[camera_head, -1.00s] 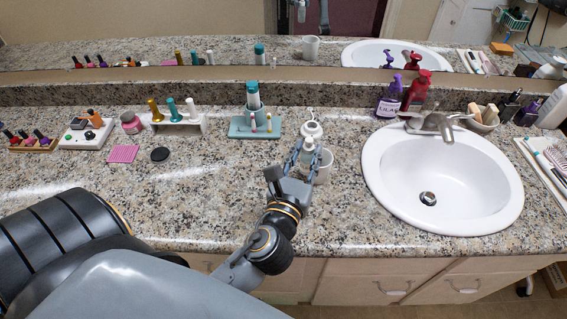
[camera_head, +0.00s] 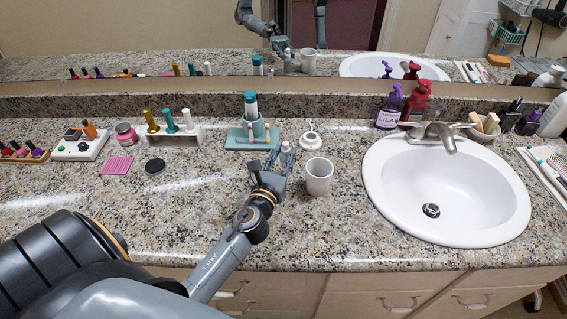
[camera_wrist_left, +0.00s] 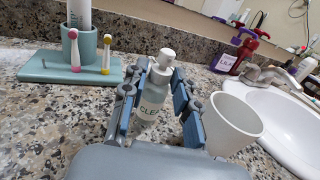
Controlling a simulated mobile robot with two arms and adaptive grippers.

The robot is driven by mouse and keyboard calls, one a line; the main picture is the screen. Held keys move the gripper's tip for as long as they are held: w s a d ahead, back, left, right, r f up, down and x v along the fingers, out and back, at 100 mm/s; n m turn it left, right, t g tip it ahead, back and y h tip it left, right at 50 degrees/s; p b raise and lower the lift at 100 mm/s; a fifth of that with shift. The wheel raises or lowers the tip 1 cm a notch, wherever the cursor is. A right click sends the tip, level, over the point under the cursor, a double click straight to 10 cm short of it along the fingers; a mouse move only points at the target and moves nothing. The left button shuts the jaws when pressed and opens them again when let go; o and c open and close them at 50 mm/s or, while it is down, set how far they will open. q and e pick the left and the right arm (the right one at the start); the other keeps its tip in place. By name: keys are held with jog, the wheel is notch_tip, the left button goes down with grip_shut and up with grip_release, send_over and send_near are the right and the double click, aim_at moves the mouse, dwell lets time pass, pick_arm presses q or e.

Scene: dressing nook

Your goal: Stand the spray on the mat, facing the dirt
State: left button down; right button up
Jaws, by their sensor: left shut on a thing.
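The spray is a small white bottle with a pale top (camera_head: 285,149). In the left wrist view the spray (camera_wrist_left: 152,104) is upright, its label partly reading "CLEA". My left gripper (camera_head: 271,168) is shut on it, with a finger on each side; it fills the lower middle of the left wrist view (camera_wrist_left: 158,92). A flat pink ribbed square (camera_head: 117,166), possibly the mat, lies at the left of the counter. My right gripper is not in view.
A white cup (camera_head: 319,177) stands just right of my gripper. A white round item (camera_head: 310,139) and a teal tray (camera_head: 240,143) with a holder are behind. A black disc (camera_head: 154,166) lies beside the pink square. The sink (camera_head: 390,190) is right. The front left counter is clear.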

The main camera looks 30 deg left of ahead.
pick_arm(q)
jog(key=shift+f, duration=0.75)
jog(key=shift+f+b, duration=0.2)
jog(key=shift+b, duration=0.15)
jog(key=c, duration=1)
grip_release()
